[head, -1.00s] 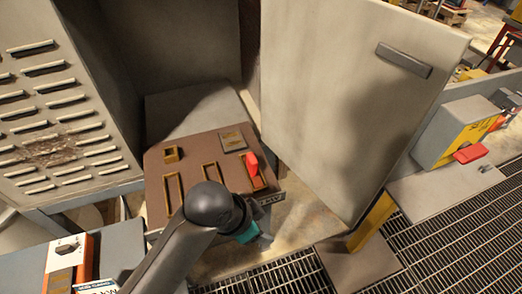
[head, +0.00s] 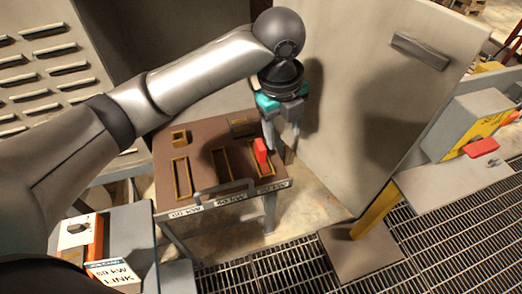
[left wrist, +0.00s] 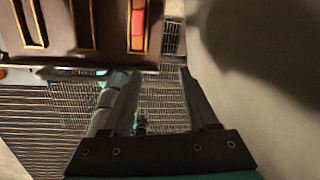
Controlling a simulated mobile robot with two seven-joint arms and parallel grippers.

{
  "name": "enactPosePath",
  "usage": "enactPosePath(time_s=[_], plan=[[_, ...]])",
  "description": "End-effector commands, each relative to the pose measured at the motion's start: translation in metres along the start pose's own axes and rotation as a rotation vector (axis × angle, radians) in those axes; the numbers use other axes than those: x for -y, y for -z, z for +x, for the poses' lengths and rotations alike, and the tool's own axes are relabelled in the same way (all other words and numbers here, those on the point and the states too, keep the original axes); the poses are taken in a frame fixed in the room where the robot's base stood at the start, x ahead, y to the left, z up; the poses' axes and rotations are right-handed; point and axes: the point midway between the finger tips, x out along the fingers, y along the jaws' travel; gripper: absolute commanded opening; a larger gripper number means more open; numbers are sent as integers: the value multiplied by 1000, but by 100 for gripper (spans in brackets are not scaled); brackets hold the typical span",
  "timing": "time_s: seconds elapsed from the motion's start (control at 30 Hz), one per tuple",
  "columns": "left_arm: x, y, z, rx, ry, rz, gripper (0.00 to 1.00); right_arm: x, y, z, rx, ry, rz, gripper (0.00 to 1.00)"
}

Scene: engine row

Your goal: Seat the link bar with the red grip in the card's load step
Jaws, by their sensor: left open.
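The link bar's red grip (head: 261,150) stands up from the rightmost of three long slots in a brown board (head: 207,150); it also shows in the left wrist view (left wrist: 138,22). How deep the bar sits is hidden. My left gripper (head: 280,148) points down just right of the red grip, near the board's right edge. Its fingers (left wrist: 155,78) are open with nothing between them; the grip lies outside them. A white card (head: 112,274) with dark print, partly unreadable, is at the lower left. My right gripper is not in view.
A large pale door panel (head: 350,120) stands close to the right of my left gripper. A grey handle bar (head: 224,186) runs along the board's front. Grating covers the floor in front.

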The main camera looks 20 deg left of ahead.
Motion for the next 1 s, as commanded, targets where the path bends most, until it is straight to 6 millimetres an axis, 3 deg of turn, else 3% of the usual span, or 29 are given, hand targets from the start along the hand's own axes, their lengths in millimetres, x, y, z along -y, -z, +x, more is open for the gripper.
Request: enactPosePath(time_s=[0.03, 0.2, 0.4, 0.53, 0.8, 1.0], plan=[[0, -13, -12, 27, -24, 47, 60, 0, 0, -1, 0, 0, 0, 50], [-5, -37, -38, 60, -91, 168, 60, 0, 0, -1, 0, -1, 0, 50], [-8, -46, -47, 66, -122, 217, 60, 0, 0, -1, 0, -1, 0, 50], [-11, -47, -28, 64, -126, 217, 60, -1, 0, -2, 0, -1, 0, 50], [-18, -51, 27, 65, -125, 217, 60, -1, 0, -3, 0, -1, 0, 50], [-19, -53, 48, 66, -121, 216, 60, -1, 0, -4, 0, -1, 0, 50]])
